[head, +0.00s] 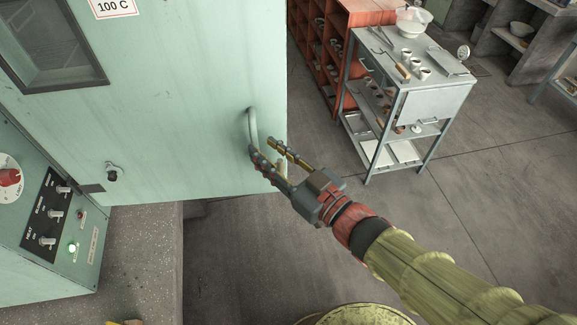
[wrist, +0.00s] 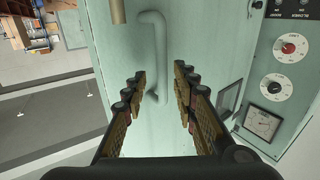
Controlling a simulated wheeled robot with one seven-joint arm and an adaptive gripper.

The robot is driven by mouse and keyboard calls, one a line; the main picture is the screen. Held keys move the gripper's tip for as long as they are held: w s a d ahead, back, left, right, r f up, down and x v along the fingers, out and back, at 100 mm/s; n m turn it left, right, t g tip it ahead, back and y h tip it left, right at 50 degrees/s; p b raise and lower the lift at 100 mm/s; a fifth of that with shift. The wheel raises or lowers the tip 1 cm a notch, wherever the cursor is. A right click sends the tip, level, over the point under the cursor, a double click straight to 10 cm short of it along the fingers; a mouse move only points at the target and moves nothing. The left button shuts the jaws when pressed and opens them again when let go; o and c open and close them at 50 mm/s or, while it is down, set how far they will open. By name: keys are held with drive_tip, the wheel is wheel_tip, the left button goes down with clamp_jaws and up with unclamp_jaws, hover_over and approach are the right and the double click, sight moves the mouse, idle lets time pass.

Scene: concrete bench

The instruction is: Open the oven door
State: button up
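The oven door (head: 200,95) is a pale green panel with a dark-framed window at upper left in the head view. I cannot tell whether it is fully shut. Its handle (head: 252,122) is a pale vertical bar near the door's right edge. My gripper (head: 264,147) is at the lower end of the handle, with its two fingers spread. In the wrist view, the handle (wrist: 162,42) shows ahead of the open fingers (wrist: 160,77), roughly between their tips. Contact between the fingers and the handle cannot be told.
A control panel (head: 60,215) with a red knob and a lit green lamp stands at lower left. A metal trolley (head: 435,103) with cups and tools stands right of the door, beside a red shelf rack (head: 365,14). The floor (head: 400,215) between door and trolley is clear.

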drive_tip(key=v, duration=0.7)
drive_tip(key=shift+s+d, duration=0.15)
idle(0.6)
